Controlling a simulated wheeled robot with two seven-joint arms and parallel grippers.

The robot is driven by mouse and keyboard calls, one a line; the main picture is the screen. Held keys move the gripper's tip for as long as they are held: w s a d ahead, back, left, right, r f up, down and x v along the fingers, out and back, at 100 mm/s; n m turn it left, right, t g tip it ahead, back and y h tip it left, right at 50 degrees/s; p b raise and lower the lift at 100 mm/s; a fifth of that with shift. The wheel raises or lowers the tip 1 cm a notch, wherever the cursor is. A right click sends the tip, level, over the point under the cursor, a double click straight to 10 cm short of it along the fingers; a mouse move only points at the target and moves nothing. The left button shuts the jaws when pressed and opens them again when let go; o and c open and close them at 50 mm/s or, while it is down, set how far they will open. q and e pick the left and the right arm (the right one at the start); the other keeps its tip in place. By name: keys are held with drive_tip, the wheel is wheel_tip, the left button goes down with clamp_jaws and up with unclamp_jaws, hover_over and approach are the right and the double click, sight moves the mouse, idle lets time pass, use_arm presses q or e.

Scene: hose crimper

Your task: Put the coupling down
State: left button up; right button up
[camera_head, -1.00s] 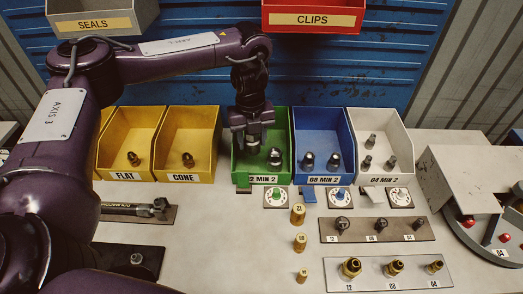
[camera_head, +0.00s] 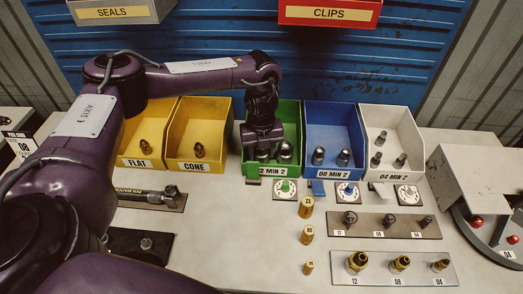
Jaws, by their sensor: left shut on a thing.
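My left gripper (camera_head: 264,139) points down into the green bin (camera_head: 269,169), whose label reads "2 MIN 2" where it shows. It is shut on a dark metal coupling (camera_head: 263,154), whose lower part shows below the fingers, low in the bin. I cannot tell whether this coupling touches the bin floor. A second coupling (camera_head: 286,150) stands in the same bin, just right of the held one. My right gripper is not in view.
Yellow bins stand left of the green bin. The blue bin (camera_head: 330,171) and the white bin (camera_head: 399,176) stand to its right, with couplings inside. In front are round dials, brass pieces (camera_head: 306,207) and two fitting racks (camera_head: 385,226).

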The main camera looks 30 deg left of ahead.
use_arm(q)
drive_tip(key=o, duration=0.7)
drive_tip(key=shift+s+f, duration=0.1)
drive_tip(key=shift+f, duration=0.1)
drive_tip(key=shift+o, duration=0.9)
drive_tip(key=shift+d, duration=0.1)
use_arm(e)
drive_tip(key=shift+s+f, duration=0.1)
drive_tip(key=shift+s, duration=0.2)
use_arm(q)
drive_tip(key=shift+r, duration=0.15)
drive_tip(key=shift+r, duration=0.3)
drive_tip(key=r, duration=0.2)
drive_tip(key=shift+w+r, duration=0.2)
drive_tip(key=shift+r, duration=0.1)
wheel_tip(320, 180, up, 9)
drive_tip(key=shift+s+f+p, duration=0.1)
drive_tip(key=shift+p, duration=0.6)
drive_tip(key=shift+r, duration=0.2)
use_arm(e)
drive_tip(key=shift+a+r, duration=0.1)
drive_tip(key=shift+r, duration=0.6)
